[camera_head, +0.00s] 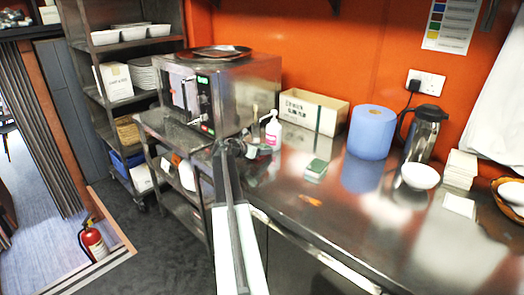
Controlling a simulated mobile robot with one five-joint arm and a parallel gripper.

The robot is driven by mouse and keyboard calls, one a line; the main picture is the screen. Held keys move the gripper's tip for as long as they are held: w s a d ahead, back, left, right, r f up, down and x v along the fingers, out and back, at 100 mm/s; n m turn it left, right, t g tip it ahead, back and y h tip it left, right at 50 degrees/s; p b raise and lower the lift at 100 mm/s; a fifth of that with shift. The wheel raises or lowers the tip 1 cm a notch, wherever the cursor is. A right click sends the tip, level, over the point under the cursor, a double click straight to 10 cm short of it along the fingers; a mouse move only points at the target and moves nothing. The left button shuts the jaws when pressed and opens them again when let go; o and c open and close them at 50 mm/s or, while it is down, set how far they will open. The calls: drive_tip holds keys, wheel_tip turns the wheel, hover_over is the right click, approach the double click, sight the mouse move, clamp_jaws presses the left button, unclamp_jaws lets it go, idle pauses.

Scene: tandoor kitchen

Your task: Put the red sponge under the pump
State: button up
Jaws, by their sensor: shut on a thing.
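A white pump bottle (273,132) with a pink label stands on the steel counter, right of the microwave. My gripper (250,151) is at the far end of my arm, low over the counter, just in front and left of the bottle. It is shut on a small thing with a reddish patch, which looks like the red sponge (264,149). The gripper hides much of it. I cannot tell whether the sponge touches the bottle or the counter.
A green-topped block (316,169) and a small orange piece (310,200) lie on the counter (290,225). Behind are a cardboard box (313,112), a blue paper roll (371,132) and a steel jug (424,135). A microwave (222,95) stands at the left.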

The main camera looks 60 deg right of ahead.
drive_tip(key=o, duration=1.3)
drive_tip(key=shift+a+r+p, duration=0.25)
drive_tip(key=shift+r+p, duration=0.1)
drive_tip(key=shift+p, duration=0.15)
drive_tip(key=p+v, duration=0.4)
drive_tip(key=v, duration=0.6)
drive_tip(key=shift+w+a+r, duration=0.1)
drive_tip(key=shift+a, duration=0.25)
drive_tip(key=shift+w+a, duration=0.15)
drive_tip(key=shift+a, duration=0.2)
